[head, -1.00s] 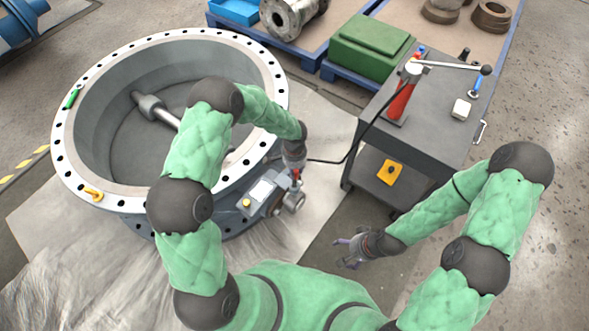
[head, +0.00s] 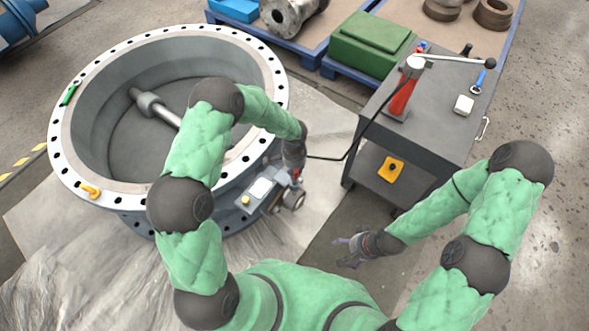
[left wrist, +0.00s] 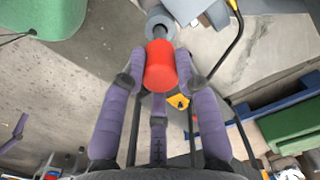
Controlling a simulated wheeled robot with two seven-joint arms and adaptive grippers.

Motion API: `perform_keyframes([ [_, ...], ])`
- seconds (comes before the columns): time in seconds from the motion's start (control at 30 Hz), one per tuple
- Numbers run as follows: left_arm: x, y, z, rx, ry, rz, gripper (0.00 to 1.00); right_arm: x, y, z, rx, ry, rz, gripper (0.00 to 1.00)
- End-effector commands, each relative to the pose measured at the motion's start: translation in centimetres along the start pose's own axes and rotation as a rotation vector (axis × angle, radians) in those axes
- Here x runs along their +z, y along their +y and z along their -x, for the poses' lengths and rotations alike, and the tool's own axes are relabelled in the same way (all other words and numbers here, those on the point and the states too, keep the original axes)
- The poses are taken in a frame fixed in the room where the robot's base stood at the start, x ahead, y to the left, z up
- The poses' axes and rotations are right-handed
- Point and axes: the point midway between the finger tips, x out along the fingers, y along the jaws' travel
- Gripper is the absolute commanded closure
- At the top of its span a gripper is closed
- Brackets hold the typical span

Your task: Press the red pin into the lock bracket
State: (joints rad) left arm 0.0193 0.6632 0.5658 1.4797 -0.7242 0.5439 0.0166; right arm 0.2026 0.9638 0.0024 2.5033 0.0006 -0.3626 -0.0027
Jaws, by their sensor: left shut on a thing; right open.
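The red pin (left wrist: 160,66) has a thick red head and a grey shaft, seen in the left wrist view. My left gripper (left wrist: 159,74) is shut on the head, with purple fingers on both sides. The shaft points at a round grey part (left wrist: 160,22), which looks like the lock bracket; how deep it sits cannot be told. In the head view the pin shows as a small red spot (head: 297,173) beside the valve's gearbox (head: 258,193), mostly hidden by my left wrist. My right gripper (head: 350,248) is open and empty, low right of the gearbox.
The large valve ring (head: 62,165) stands left, behind my left arm. A grey cart (head: 445,130) with a red hand pump (head: 403,92) stands right; its black hose (head: 350,150) runs towards my left wrist. A green box (head: 372,45) is behind. Floor near my right gripper is clear.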

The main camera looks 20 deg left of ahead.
Motion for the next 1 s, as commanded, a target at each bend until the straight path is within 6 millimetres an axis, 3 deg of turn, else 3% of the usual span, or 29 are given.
perform_keyframes([
  [1.0,-0.1,-0.1,-2.6,-0.001,0.002,0.001,1.00,-0.1,0.6,-1.5,0.000,0.000,0.000,0.17],
])
